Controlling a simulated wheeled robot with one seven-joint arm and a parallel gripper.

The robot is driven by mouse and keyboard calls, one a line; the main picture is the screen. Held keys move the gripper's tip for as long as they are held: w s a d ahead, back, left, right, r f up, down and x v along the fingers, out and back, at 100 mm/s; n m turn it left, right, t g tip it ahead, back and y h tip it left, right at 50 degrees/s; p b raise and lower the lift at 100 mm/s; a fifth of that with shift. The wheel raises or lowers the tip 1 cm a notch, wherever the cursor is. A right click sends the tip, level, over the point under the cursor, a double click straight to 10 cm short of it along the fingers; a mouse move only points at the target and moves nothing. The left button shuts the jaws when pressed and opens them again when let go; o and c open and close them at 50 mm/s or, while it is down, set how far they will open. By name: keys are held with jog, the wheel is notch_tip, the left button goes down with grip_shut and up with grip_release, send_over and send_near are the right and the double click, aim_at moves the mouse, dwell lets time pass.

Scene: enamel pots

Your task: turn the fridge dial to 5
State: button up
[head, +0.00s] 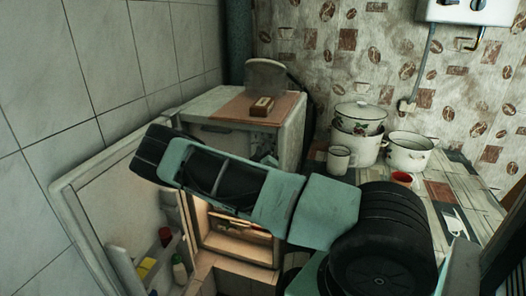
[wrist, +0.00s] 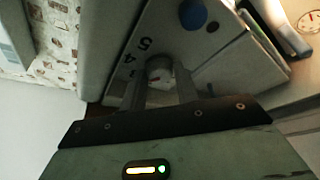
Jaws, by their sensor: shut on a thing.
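The fridge (head: 292,142) stands in the middle of the head view with its door (head: 85,178) open to the left and its inside lit. The dial (wrist: 158,66) is a small round pale knob on a light panel in the wrist view. The printed digits 5 (wrist: 144,45) and 4 (wrist: 133,57) lie beside it on the left. My gripper (wrist: 160,82) is shut on the dial, one finger on each side. The fingers hide part of it, and I cannot tell which digit it points to. In the head view my arm hides the dial.
A blue round part (wrist: 193,14) sits near the dial on the panel. A brown box (head: 262,106) lies on the fridge top. Enamel pots (head: 358,130), a white mug (head: 340,159) and a red cup (head: 402,179) stand on the right. Bottles (head: 179,270) sit in the door shelf.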

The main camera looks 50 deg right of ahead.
jog(key=shift+f, duration=0.1)
jog(key=m+b, duration=0.1)
jog(key=b, duration=0.1)
jog(key=m+g+h+b, duration=0.1)
jog(key=m+b, duration=0.1)
jog(key=shift+f+h, duration=0.3)
jog(key=shift+f, duration=0.05)
jog(key=m+g+h+b, duration=0.1)
jog(key=m+g+b, duration=0.2)
jog(key=m+b, duration=0.3)
jog(key=w+m+g+h+b, duration=0.1)
jog(key=m+g+b, duration=0.2)
jog(key=m+b, duration=0.4)
jog(key=m+g+h+b, duration=0.1)
jog(key=m+g+b, duration=0.3)
jog(key=m, duration=0.5)
jog(key=shift+w+a+r+b, duration=0.15)
jog(key=shift+a+r+b, duration=0.2)
jog(key=shift+b, duration=1)
jog(key=shift+r, duration=0.1)
jog(key=o, duration=1)
jog(key=shift+c, duration=0.2)
jog(key=v, duration=1.7)
jog(key=shift+a+b, duration=0.15)
jog(key=shift+b, duration=0.15)
